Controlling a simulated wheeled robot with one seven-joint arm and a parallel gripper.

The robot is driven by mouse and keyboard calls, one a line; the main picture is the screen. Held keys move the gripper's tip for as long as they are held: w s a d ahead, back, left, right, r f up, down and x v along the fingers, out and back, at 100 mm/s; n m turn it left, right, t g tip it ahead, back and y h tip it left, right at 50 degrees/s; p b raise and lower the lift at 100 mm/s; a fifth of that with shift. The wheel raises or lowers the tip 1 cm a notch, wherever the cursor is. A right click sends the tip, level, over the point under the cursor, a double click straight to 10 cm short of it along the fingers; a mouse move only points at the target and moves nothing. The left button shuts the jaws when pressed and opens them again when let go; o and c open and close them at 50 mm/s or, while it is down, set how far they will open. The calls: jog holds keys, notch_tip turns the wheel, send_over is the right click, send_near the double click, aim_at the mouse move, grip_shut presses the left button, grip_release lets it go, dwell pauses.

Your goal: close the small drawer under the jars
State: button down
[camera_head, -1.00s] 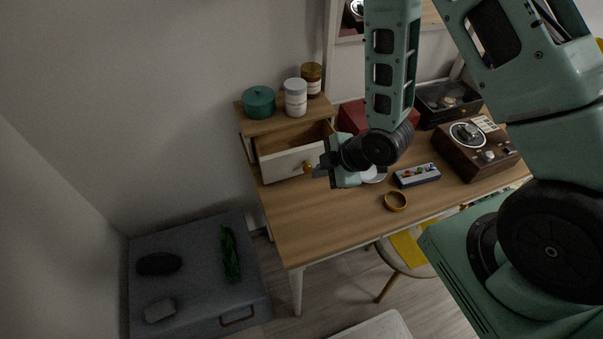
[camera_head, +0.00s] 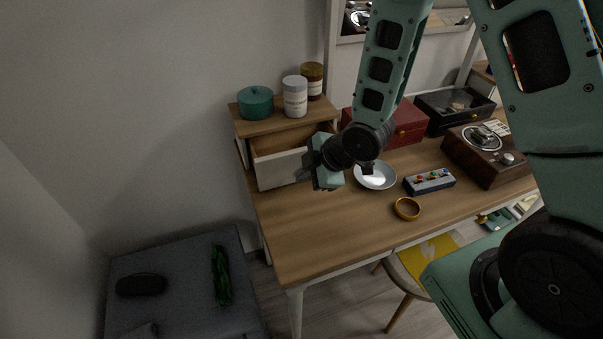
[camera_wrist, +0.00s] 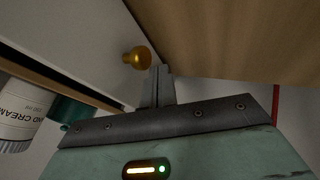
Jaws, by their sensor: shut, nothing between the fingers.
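The small drawer (camera_head: 278,170) has a white front and a wooden inside. It stands partly pulled out under a little wooden shelf top (camera_head: 263,124) that bears the jars. My gripper (camera_head: 306,168) is at the right part of the drawer front and hides its knob in the head view. In the wrist view the white drawer front (camera_wrist: 75,35) fills the upper left, with its round brass knob (camera_wrist: 137,57). My gripper's fingers (camera_wrist: 158,72) are together and empty, right beside the knob. I cannot tell whether they touch the front.
A teal pot (camera_head: 256,103), a white jar (camera_head: 295,97) and a brown jar (camera_head: 313,80) stand on the shelf top. A plate (camera_head: 376,178), a button box (camera_head: 429,181), a brass ring (camera_head: 407,209) and a red box (camera_head: 411,124) are right of my gripper. The front-left tabletop (camera_head: 295,230) is clear.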

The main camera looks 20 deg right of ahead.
aim_at(287, 141)
jog(key=shift+w, duration=1.05)
jog(key=w+p, duration=0.2)
jog(key=w, duration=0.8)
jog(key=shift+d, duration=0.1)
jog(key=shift+w+r, duration=0.15)
jog(key=shift+w, duration=0.1)
